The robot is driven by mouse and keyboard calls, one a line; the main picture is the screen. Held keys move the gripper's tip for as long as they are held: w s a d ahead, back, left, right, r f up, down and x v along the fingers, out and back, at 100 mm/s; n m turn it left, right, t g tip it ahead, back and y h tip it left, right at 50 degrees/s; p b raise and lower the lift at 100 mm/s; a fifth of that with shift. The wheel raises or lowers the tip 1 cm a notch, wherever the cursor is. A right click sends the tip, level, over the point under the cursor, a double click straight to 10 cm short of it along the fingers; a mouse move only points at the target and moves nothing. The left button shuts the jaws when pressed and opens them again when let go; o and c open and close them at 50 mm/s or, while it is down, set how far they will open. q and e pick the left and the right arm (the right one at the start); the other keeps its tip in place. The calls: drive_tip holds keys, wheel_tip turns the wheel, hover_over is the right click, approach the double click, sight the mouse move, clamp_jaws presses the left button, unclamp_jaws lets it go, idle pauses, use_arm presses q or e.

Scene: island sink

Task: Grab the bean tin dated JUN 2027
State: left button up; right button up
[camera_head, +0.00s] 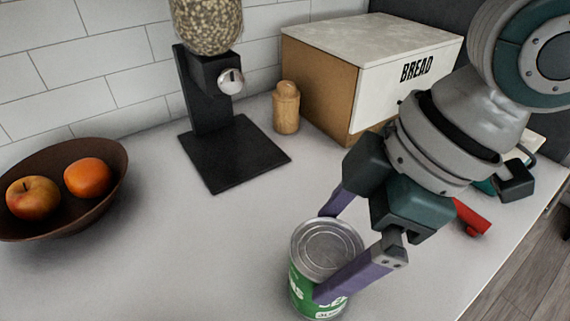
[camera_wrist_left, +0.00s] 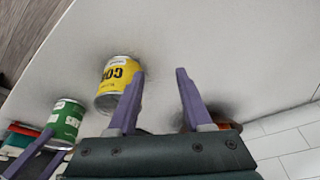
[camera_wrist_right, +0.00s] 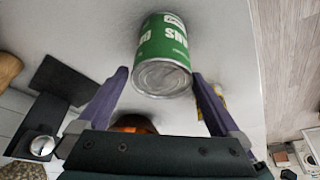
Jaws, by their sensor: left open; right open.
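A green bean tin (camera_head: 303,288) with a silver lid stands upright on the white counter, low in the head view. My right gripper (camera_head: 322,255) is open with a finger on either side of it. In the right wrist view the tin (camera_wrist_right: 163,45) lies between and beyond the fingertips of the right gripper (camera_wrist_right: 160,73). A small white label shows on it, too small to read for a date. The tin also shows in the left wrist view (camera_wrist_left: 68,120). My left gripper (camera_wrist_left: 160,74) is open and empty near a yellow tin (camera_wrist_left: 112,88).
A brown fruit bowl (camera_head: 115,165) holds an apple (camera_head: 33,197) and an orange (camera_head: 88,178). A black dispenser stand (camera_head: 235,153), wooden shaker (camera_head: 286,108) and bread box (camera_head: 400,80) stand along the back. A red item (camera_head: 472,217) lies near the right edge. The middle counter is clear.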

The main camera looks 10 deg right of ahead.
drive_tip(key=x, duration=0.4)
drive_tip(key=shift+a+f, duration=0.15)
drive_tip(key=shift+f, duration=0.1)
drive_tip(key=shift+c, duration=0.4)
clamp_jaws()
drive_tip(key=shift+r, duration=0.1)
